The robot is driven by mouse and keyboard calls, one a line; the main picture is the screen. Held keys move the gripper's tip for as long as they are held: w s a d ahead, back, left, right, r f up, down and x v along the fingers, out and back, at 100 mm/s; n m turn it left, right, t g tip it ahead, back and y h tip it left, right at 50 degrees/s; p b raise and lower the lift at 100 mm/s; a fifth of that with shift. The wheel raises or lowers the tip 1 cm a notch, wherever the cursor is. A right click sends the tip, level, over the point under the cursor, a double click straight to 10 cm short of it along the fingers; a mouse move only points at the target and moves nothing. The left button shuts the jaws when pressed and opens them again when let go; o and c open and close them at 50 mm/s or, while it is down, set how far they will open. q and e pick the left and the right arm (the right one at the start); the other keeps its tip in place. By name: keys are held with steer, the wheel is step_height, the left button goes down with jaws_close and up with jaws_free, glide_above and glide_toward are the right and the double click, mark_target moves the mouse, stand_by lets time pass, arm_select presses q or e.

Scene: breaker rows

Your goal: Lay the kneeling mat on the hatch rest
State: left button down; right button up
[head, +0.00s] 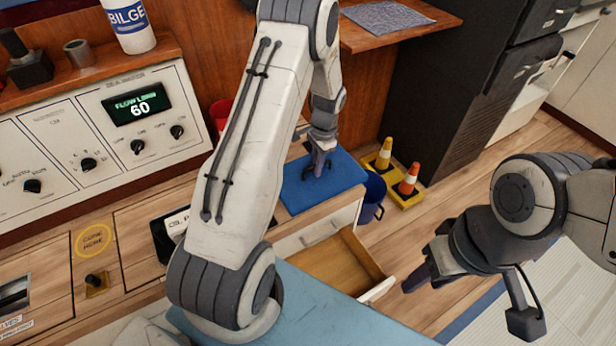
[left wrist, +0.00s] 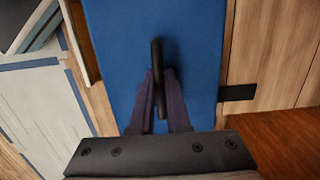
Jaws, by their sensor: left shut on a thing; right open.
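The blue kneeling mat (head: 338,181) appears flat over the wooden counter by the open drawer in the head view; I cannot tell if it touches the counter. In the left wrist view the mat (left wrist: 115,50) fills the middle, with a dark bar handle (left wrist: 157,62) on it. My left gripper (head: 317,172) is over the mat, its purple fingers (left wrist: 158,100) shut on the handle. My right gripper (head: 412,284) is open and empty over the floor at the right. I cannot make out which surface is the hatch rest.
An open wooden drawer (head: 335,267) juts out below the mat. A blue bucket (head: 373,194) and two small cones (head: 409,180) on yellow bases stand on the floor behind. A control panel (head: 110,125) is at the left. A grey cloth (head: 388,17) lies on a shelf.

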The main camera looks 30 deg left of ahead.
mark_target(308, 175)
arm_select(q)
steer(key=a, duration=0.1)
steer(key=a+f, duration=0.1)
steer(key=shift+s+a+f, duration=0.1)
steer(key=shift+a+f, duration=0.2)
steer(key=shift+a, duration=0.05)
steer(key=shift+f+b, duration=0.75)
steer(key=shift+f, duration=1.15)
steer(key=shift+f, duration=0.15)
steer(key=c, duration=0.9)
jaws_free()
